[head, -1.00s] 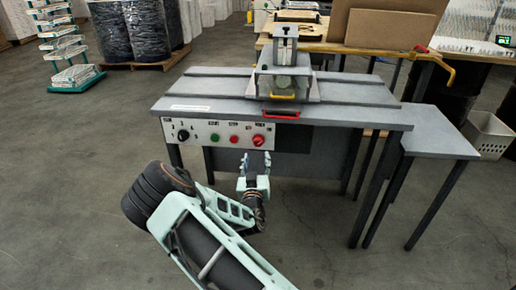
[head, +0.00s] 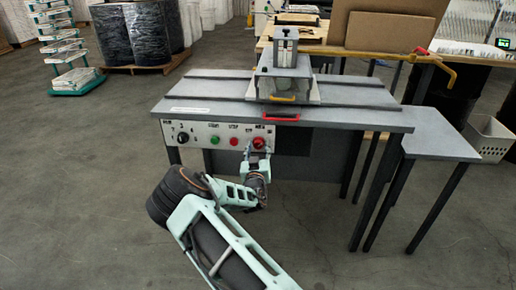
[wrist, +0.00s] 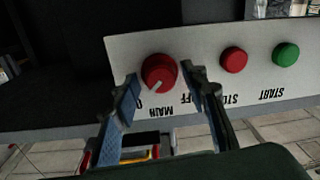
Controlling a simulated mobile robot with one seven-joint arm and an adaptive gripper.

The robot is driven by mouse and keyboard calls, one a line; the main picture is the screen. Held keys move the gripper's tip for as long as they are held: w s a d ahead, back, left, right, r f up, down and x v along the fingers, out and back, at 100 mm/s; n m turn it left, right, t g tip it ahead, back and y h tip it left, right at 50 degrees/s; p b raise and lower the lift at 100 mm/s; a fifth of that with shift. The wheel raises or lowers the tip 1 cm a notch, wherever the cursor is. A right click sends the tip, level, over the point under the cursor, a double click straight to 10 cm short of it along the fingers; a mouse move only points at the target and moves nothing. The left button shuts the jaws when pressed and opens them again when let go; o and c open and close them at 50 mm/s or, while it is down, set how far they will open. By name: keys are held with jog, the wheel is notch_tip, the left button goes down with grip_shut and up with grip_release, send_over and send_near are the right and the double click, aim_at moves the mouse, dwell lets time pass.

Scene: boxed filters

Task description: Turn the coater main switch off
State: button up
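The coater (head: 345,117) is a grey table-like machine with a white control panel (head: 201,139) on its front. The red main switch (head: 258,143) is a round knob at the panel's right end. In the wrist view the main switch (wrist: 159,72) sits between my two fingers, with a pale pointer mark at its lower left edge and upside-down lettering beside it. My gripper (head: 259,151) is just in front of the knob. My gripper (wrist: 164,84) is open, with a finger on each side of the knob and gaps visible; I cannot tell whether the fingertips reach past its face.
A red button (wrist: 234,60) and a green button (wrist: 286,54) are beside the knob. A black selector (head: 183,137) is at the panel's left. A red handle (head: 281,118) sticks out above the knob. The floor in front is clear.

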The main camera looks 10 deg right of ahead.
jog(key=c, duration=0.9)
jog(key=shift+a+n+b, duration=0.1)
jog(key=shift+n+b, duration=0.2)
jog(key=shift+b, duration=0.05)
jog(key=n+b, duration=0.2)
jog(key=shift+n, duration=0.3)
jog(key=n+b, duration=0.2)
jog(key=n, duration=0.1)
jog(key=shift+w+a+n+b, duration=0.1)
jog(key=shift+n+b, duration=0.2)
jog(key=n+b, duration=0.3)
jog(key=n, duration=0.3)
jog(key=shift+a+r+g, duration=0.1)
jog(key=shift+g, duration=0.2)
jog(key=n+b, duration=0.2)
jog(key=n, duration=0.1)
jog(key=shift+r+n+h, duration=0.1)
jog(key=shift+n+h, duration=0.3)
jog(key=shift+n, duration=0.4)
